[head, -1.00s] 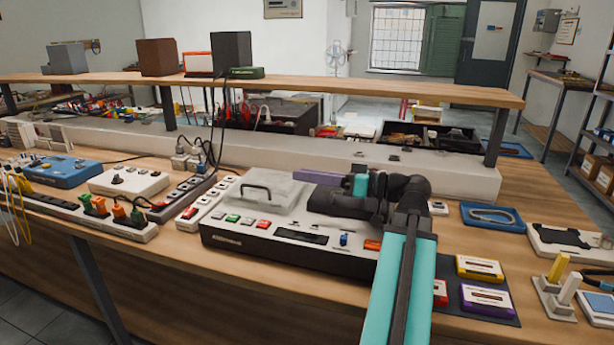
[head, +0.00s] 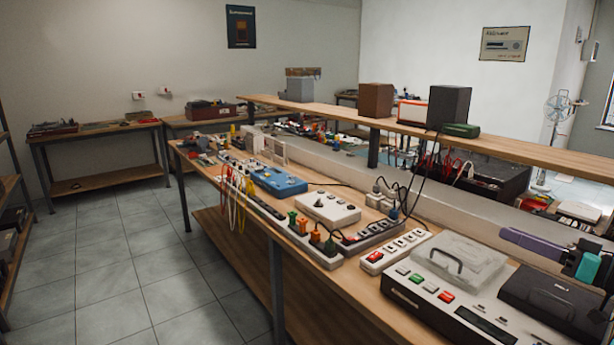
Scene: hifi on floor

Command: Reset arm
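Part of my arm shows at the right edge in the head view: a teal joint (head: 587,265) and a purple bar (head: 530,244) reaching left from it. It is above the back of the cassette machine (head: 470,310), beside that machine's black block (head: 556,298). I cannot make out gripper fingers there, nor whether anything is held. The rest of the arm is cut off by the picture edge. The machine has a clear lid with a handle (head: 457,258) and green, white and red buttons in front.
A long wooden bench (head: 345,275) carries power strips (head: 283,219), a white switch box (head: 328,208) and a blue device (head: 277,184). A raised shelf (head: 400,126) holds speaker boxes. Tiled floor (head: 150,270) is clear at left; side tables (head: 100,135) stand behind.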

